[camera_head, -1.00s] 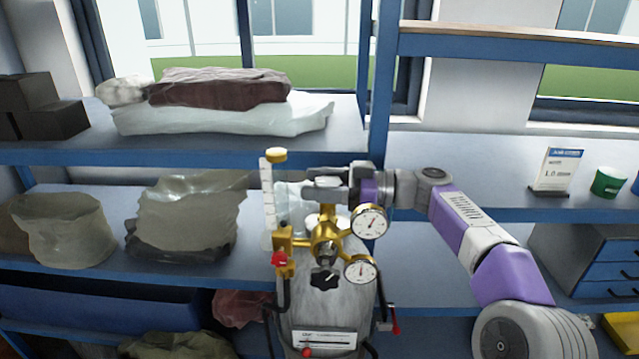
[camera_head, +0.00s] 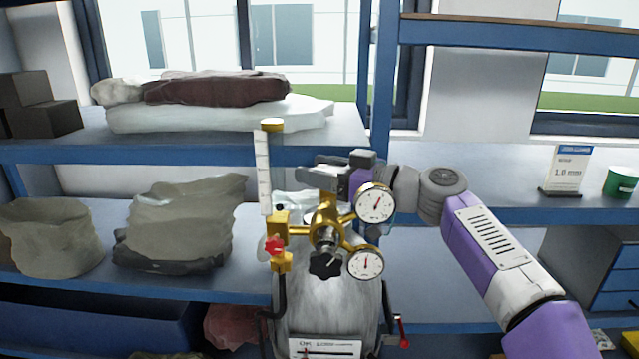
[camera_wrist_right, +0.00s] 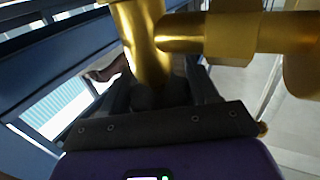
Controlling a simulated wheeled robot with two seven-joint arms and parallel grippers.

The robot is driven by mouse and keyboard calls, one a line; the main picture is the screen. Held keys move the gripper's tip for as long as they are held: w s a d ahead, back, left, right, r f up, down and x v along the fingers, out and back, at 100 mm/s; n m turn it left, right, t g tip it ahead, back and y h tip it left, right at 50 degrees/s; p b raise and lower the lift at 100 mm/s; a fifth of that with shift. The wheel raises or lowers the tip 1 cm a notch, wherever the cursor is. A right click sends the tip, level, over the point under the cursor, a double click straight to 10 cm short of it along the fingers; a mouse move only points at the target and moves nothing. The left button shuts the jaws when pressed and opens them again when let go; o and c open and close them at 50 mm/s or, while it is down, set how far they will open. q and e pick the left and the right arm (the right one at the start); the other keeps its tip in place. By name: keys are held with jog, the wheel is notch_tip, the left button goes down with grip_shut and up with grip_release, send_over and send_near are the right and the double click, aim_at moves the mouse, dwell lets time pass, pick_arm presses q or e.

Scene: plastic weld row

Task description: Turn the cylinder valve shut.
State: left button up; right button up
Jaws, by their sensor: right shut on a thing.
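The grey gas cylinder (camera_head: 335,298) stands upright at the lower middle of the head view. A brass regulator (camera_head: 325,215) sits on its top, with two round gauges (camera_head: 374,203) and a black star knob (camera_head: 325,264). My right gripper (camera_head: 314,180) reaches in from the right, behind the regulator and just above the cylinder's top. It is shut on the cylinder valve, which is mostly hidden by the brass and the fingers. In the right wrist view the brass regulator (camera_wrist_right: 205,30) crosses close in front of the gripper fingers (camera_wrist_right: 160,92). My left gripper is not in view.
A clear flow tube (camera_head: 263,172) and a red knob (camera_head: 273,246) stand left of the regulator. Blue shelves behind hold bags (camera_head: 180,228), folded cloth (camera_head: 217,90) and dark boxes (camera_head: 40,105). A sign (camera_head: 566,172) and a green tub (camera_head: 620,182) are at right.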

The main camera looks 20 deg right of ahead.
aim_at(321, 167)
jog(key=o, duration=1)
jog(key=shift+o, duration=0.2)
notch_tip(321, 167, up, 10)
jog(key=p, duration=0.4)
